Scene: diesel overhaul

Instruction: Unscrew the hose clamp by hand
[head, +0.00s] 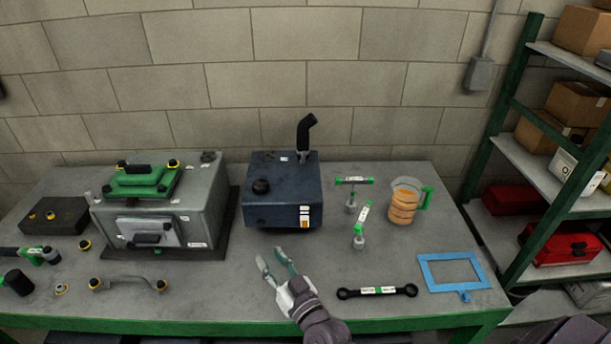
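A black bent hose (306,132) stands upright on the rear right of the dark blue tank (270,190). A small grey part, perhaps the hose clamp (303,156), sits at the foot of the hose; it is too small to make out its screw. My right gripper (271,257) is over the bench in front of the tank, below and left of the hose in the picture. Its two fingers are apart with nothing between them, and it is clear of the hose. My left gripper is not in view.
A grey engine block (205,200) with a green cover stands left of the tank. Right of it are two green-handled tools (352,182), a jug (404,203) of amber liquid, a black wrench (377,291) and a blue frame (453,271). Shelving (550,165) stands at right.

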